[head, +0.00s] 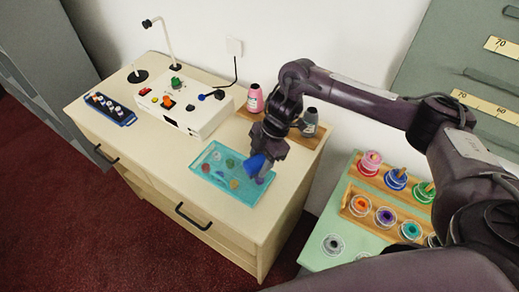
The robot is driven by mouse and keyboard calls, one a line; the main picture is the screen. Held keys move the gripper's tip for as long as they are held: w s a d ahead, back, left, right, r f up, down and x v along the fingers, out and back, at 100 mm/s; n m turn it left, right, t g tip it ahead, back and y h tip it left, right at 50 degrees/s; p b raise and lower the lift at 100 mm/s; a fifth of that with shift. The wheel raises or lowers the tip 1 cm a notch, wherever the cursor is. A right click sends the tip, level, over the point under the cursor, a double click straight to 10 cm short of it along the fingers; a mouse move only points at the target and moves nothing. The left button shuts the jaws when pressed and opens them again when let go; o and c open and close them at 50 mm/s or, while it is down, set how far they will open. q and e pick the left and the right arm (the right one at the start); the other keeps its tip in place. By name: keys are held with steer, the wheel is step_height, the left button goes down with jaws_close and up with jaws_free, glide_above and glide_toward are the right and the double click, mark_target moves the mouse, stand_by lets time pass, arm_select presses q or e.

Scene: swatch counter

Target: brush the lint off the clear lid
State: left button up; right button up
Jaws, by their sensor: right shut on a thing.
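The clear lid seems to be the see-through top of a shallow teal case (206,178) on the cream counter; several coloured round patches show in it. Lint is too small to make out. My right gripper (262,165) is over the right part of the case, pointing down. It is shut on a blue thing (256,164), perhaps a brush, whose lower end is at or just above the lid; I cannot tell if it touches. The gripper hides part of the case's right side. My left gripper is not in view.
A white control box (185,105) with knobs stands behind the case. A pink bottle (255,99) and a grey bottle (309,122) stand on a wooden board. A blue rack (109,108) is at left. Spools in a wooden rack (349,192) stand on a green surface at right.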

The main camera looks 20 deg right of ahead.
step_height(320, 180, up, 3)
steer(key=shift+s+d+f+p, duration=0.1)
steer(key=shift+d+p, duration=0.05)
steer(key=shift+p, duration=0.75)
steer(key=shift+r, duration=0.3)
